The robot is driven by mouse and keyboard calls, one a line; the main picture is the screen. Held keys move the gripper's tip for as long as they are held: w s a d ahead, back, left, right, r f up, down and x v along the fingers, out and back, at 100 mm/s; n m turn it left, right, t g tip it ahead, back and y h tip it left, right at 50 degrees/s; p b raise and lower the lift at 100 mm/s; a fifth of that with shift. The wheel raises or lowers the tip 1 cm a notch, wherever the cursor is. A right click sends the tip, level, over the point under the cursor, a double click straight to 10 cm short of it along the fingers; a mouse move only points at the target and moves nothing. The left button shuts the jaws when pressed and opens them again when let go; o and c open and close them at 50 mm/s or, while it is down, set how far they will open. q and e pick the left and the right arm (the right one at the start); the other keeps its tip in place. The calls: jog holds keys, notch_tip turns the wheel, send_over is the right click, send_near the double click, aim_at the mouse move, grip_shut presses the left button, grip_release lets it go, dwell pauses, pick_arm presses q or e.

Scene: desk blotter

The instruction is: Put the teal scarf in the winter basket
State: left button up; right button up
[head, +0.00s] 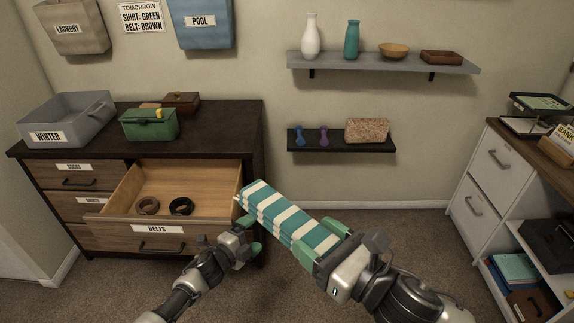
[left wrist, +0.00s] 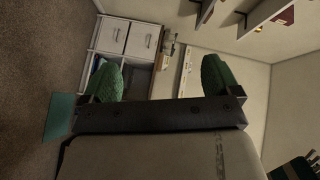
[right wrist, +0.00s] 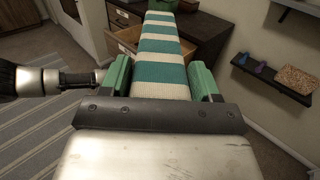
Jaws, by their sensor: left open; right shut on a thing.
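A folded teal scarf with white stripes (head: 287,217) is held in the air in front of the dresser. My right gripper (head: 322,246) is shut on its near end. The scarf also shows between the green fingers in the right wrist view (right wrist: 160,62), stretching away from the gripper. The winter basket (head: 68,120) is a grey bin labelled WINTER on the left of the dresser top. My left gripper (head: 243,238) is open and empty, left of the scarf and in front of the open drawer. Its two green fingers stand apart in the left wrist view (left wrist: 160,80).
The belts drawer (head: 185,206) is pulled out and holds two coiled belts. A green box (head: 148,123) and a brown box stand right of the basket on the dresser (head: 232,135). Laundry and pool bags hang above. Two wall shelves and a white cabinet (head: 480,178) are to the right.

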pick_arm(q)
jog(key=w+d+r+m+g+h, duration=0.2)
jog(key=d+r+m+g+h, duration=0.15)
jog(key=r+m, duration=0.5)
jog(key=w+d+r+m+g+h, duration=0.1)
jog(key=d+r+m+g+h, duration=0.25)
jog(key=r, duration=0.75)
notch_tip(320, 180, up, 17)
jog(key=m+g+y, duration=0.6)
jog(key=m+y, duration=1.1)
jog(key=m, duration=1.2)
send_over(287, 211)
jog(key=shift+w+d, duration=0.15)
jog(key=shift+d, duration=0.05)
jog(key=shift+a+f, duration=0.1)
jog(key=shift+a, duration=0.1)
jog(key=shift+f, duration=0.3)
notch_tip(287, 211, down, 11)
jog(key=shift+f, duration=0.1)
jog(key=shift+s, duration=0.2)
